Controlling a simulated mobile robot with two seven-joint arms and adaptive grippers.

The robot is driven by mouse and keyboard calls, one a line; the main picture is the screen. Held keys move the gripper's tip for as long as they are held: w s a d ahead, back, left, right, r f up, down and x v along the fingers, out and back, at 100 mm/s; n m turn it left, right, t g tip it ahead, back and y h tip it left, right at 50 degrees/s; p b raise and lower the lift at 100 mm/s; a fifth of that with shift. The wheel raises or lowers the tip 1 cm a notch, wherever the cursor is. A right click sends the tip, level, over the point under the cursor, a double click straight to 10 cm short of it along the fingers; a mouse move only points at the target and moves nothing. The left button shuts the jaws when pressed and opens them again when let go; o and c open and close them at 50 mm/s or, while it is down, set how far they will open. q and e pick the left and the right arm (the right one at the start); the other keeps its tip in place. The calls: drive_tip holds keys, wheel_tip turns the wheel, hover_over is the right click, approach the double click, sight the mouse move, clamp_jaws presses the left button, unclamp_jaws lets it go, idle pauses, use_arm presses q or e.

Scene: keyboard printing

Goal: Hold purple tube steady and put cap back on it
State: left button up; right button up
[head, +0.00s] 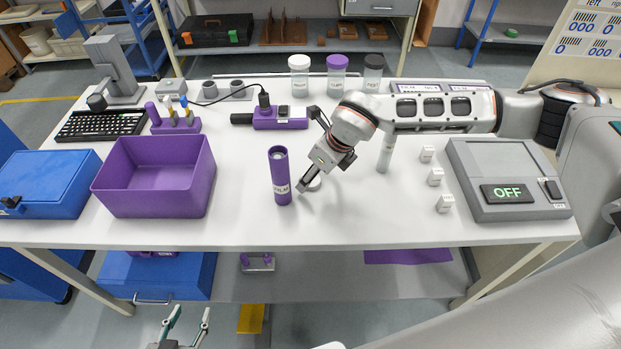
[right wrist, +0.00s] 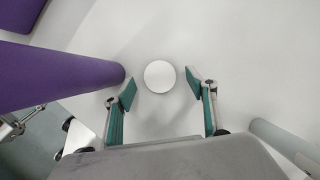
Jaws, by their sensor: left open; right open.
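The purple tube (head: 280,178) stands upright on the white table with its top open. In the right wrist view the tube (right wrist: 55,75) is at the left, beside the fingers. A round white cap (right wrist: 160,76) lies on the table between the tips of my right gripper (right wrist: 158,88), which is open and not touching it. In the head view the right gripper (head: 318,185) points down just right of the tube, and the cap (head: 314,184) is partly hidden by it. My left gripper (head: 184,325) is open and empty, below the table's front edge.
A purple bin (head: 152,192) and a blue case (head: 45,180) stand at the left. A pale cylinder (head: 387,152) stands behind my right gripper. Small white cubes (head: 435,176) and a grey device reading OFF (head: 508,182) are at the right. The table's front middle is clear.

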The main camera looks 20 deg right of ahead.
drive_tip(key=shift+w+a+f, duration=0.15)
drive_tip(key=shift+w+f, duration=0.05)
drive_tip(key=shift+f, duration=0.4)
drive_tip(key=shift+c, duration=0.4)
drive_tip(key=c, duration=0.8)
drive_tip(key=shift+o, duration=0.2)
wheel_tip(320, 180, up, 20)
drive_tip(key=b, duration=0.1)
